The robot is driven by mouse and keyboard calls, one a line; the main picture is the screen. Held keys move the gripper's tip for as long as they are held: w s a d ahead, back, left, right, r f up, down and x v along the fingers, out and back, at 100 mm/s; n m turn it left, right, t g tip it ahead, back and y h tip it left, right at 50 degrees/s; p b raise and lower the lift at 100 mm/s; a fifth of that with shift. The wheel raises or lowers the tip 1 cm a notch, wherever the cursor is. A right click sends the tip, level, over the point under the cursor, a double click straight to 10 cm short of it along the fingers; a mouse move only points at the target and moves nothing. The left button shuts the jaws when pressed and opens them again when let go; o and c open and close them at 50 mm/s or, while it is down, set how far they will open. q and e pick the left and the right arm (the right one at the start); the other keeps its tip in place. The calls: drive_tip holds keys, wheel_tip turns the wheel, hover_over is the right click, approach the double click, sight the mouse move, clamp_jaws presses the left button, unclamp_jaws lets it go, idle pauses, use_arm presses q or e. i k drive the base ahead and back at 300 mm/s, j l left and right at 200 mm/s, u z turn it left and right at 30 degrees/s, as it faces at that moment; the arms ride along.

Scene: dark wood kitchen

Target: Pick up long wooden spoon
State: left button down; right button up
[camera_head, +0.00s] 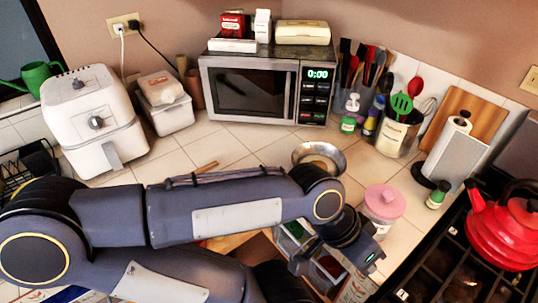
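A thin light-brown wooden stick end (206,167) shows on the tiled counter just behind my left forearm. It may be part of the long wooden spoon, but the forearm hides the rest. My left arm comes in from the left and reaches across the front of the counter. Its wrist bends down at the right, with the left gripper (338,255) below it, left of the pink-lidded jar. Its fingers cannot be made out, and nothing is clearly seen in its grasp. The stick is well to the left of this gripper. My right gripper is not in view.
A metal bowl (319,158) sits close behind the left wrist. The pink-lidded jar (383,206) and a red kettle (505,232) on the stove are to the right. A microwave (250,90), white air fryer (92,120) and utensil holder (398,134) line the back.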

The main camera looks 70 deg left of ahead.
sight(208, 166)
drive_tip(key=u, duration=3.2)
drive_tip(key=z, duration=1.25)
drive_tip(key=u, duration=1.25)
drive_tip(key=i+j, duration=0.5)
drive_tip(key=i+z, duration=0.1)
drive_tip(key=z, duration=0.3)
drive_tip(key=i+j+z, duration=0.1)
drive_tip(key=z, duration=0.3)
drive_tip(key=j+z, duration=0.15)
drive_tip(key=z, duration=0.25)
drive_tip(key=i+j+z, duration=0.1)
drive_tip(key=z, duration=0.3)
